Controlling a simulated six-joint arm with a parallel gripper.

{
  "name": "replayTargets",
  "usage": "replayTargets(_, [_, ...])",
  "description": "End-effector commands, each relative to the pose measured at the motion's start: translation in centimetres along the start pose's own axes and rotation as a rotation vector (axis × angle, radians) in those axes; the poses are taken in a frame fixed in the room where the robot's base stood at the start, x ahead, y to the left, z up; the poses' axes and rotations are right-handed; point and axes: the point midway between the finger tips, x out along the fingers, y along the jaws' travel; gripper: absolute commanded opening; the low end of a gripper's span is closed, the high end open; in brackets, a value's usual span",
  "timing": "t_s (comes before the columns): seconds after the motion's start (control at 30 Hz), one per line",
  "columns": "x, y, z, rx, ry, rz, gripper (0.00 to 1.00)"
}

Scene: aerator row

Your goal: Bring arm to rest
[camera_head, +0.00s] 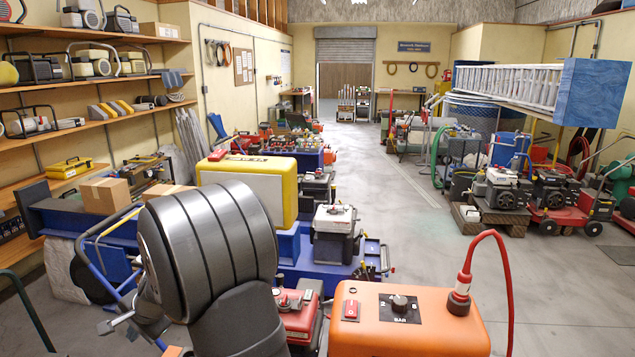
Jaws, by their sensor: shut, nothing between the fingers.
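A large dark grey ribbed, rounded arm link of mine fills the lower left foreground, with a narrower dark section below it. My gripper and its fingertips are not in this view. What lies directly behind the link is hidden.
An orange machine (408,325) with a knob and a red hose stands close in front. Behind the arm are a yellow case (245,185) and a grey-white engine unit (334,235). Loaded shelves (90,40) line the left wall. The concrete aisle (380,190) is clear; machines stand right.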

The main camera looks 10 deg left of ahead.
Motion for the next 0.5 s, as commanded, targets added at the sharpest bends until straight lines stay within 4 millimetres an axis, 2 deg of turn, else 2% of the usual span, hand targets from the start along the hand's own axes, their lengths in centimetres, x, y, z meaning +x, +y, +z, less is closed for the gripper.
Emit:
replayTargets(0.1, [-2.1,1.2,0.6,-0.107,-0.023,0.049,0.00])
replayTargets(0.5, [-8.3,6.0,2.1,-0.425,-0.095,0.232,0.00])
